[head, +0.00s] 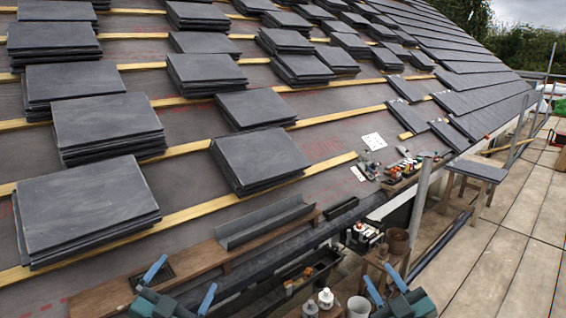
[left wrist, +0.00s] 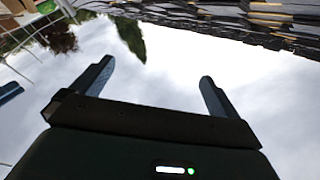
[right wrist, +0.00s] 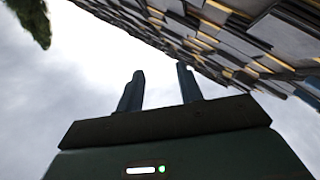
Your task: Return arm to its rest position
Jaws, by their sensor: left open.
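My left gripper (head: 187,272) is low in the head view, in front of the wooden plank at the roof's lower edge. Its blue fingers are wide apart with nothing between them. The left wrist view shows the same gripper (left wrist: 157,68) against the sky. My right gripper (head: 378,272) is low and right of centre in the head view, near the cups and bottles. In the right wrist view this gripper (right wrist: 160,70) has its fingers apart by a narrower gap, with only sky between them. Neither gripper touches anything that I can see.
Stacks of dark slates (head: 95,210) lie on the roof along wooden battens (head: 200,212). A grey metal channel (head: 262,222) rests on the plank. White bottles (head: 326,299) and a white cup (head: 358,307) stand between the grippers. A small bench (head: 478,170) stands on the right walkway (head: 500,245).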

